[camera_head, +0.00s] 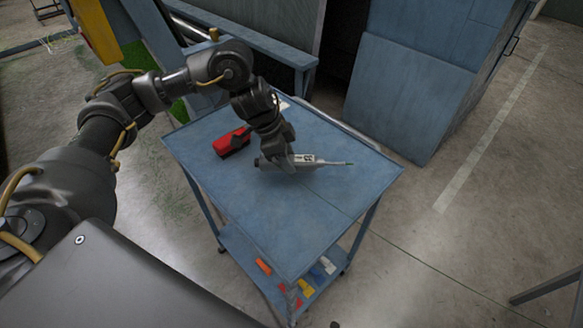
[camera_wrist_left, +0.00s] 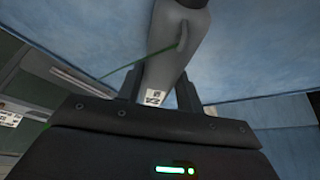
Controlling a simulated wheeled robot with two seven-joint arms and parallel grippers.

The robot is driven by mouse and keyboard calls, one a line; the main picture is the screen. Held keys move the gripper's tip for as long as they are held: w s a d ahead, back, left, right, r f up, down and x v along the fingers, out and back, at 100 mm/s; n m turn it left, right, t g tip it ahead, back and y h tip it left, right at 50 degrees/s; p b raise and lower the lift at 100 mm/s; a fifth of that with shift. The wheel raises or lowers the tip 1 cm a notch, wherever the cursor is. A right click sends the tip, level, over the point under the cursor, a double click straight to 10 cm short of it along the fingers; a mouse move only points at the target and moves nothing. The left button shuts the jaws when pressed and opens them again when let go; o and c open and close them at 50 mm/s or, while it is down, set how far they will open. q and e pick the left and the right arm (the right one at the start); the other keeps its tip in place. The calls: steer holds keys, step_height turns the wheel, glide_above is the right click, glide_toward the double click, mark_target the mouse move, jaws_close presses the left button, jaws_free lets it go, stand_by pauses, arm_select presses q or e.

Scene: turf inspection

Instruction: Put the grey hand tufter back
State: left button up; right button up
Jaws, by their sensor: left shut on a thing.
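The grey hand tufter (camera_head: 308,161) is a light grey tool with a thin tip pointing right and a label on its body. My left gripper (camera_head: 284,164) is shut on it, over the blue cart top (camera_head: 300,217). I cannot tell whether the tufter touches the cart top. In the left wrist view the tufter (camera_wrist_left: 172,50) stands between the two fingers (camera_wrist_left: 158,92), its label near the palm and its dark end cut off at the top edge. My right gripper does not show in either view.
A red object (camera_head: 229,142) lies on the cart top left of my gripper. The cart's lower shelf (camera_head: 243,262) holds several small coloured items. A large blue cabinet (camera_head: 410,85) stands behind on the right. The cart top's front and right parts are clear.

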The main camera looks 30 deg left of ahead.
arm_select(q)
steer(key=shift+d+f, duration=0.1)
steer(key=shift+d, duration=0.1)
steer(key=shift+s+a+p+x, duration=0.15)
steer(key=shift+p+x, duration=0.1)
steer(key=shift+x, duration=0.7)
steer(key=shift+s+a+p+x, duration=0.1)
steer(key=shift+a+p+x, duration=0.15)
steer(key=shift+x, duration=0.75)
steer(key=shift+f, duration=0.2)
steer(key=o, duration=1.2)
steer(key=shift+c, duration=0.2)
steer(key=v, duration=1.2)
steer(key=shift+d+r, duration=0.1)
